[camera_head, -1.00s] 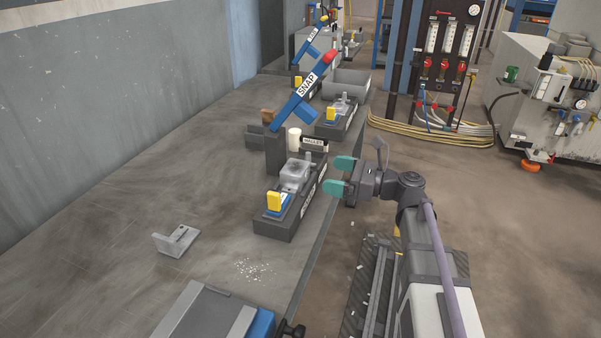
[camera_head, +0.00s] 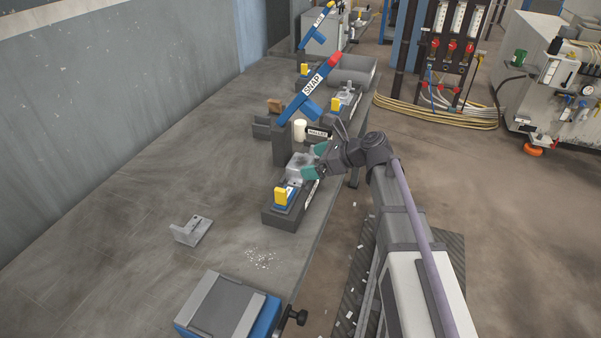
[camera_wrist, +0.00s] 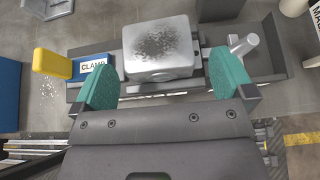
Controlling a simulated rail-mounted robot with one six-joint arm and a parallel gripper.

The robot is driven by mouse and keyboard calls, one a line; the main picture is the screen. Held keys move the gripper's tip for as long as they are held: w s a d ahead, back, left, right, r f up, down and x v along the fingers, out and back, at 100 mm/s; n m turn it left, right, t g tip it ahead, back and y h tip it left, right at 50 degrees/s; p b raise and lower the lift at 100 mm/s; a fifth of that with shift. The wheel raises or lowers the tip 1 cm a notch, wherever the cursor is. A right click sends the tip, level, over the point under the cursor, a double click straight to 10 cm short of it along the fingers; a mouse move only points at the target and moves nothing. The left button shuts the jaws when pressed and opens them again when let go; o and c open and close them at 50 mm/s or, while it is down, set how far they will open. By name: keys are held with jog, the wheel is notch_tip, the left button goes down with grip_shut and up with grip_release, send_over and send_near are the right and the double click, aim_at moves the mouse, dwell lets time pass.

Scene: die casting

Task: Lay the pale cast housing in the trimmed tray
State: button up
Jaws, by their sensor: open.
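The pale cast housing (camera_head: 298,162) is a light grey block with a dark speckled top. It sits in a dark clamp fixture (camera_head: 281,217) on the bench. The wrist view shows the housing (camera_wrist: 158,48) close up, just beyond my fingers. My gripper (camera_head: 314,161) is open and empty at the fixture's right side. In the wrist view its teal fingertips (camera_wrist: 163,82) stand apart, one towards each end of the housing; contact cannot be told. A grey open tray (camera_head: 355,69) stands farther back on the bench; I cannot read a label to confirm it as the trimmed tray.
The fixture has a yellow clamp handle (camera_head: 281,197). A grey angle bracket (camera_head: 191,231) lies on the mostly clear left bench.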

aim_at(308, 163)
jog(key=b+x, duration=0.1)
jog(key=x, duration=0.1)
jog(key=b+x, duration=0.1)
jog(key=x, duration=0.1)
jog(key=shift+a+f, duration=0.2)
jog(key=shift+f, duration=0.2)
jog(key=shift+a, duration=0.25)
jog(key=shift+r, duration=0.1)
jog(key=c, duration=1.2)
notch_tip(308, 163, up, 10)
jog(key=p, duration=1)
jog(key=shift+r, duration=0.15)
jog(key=shift+c, duration=0.2)
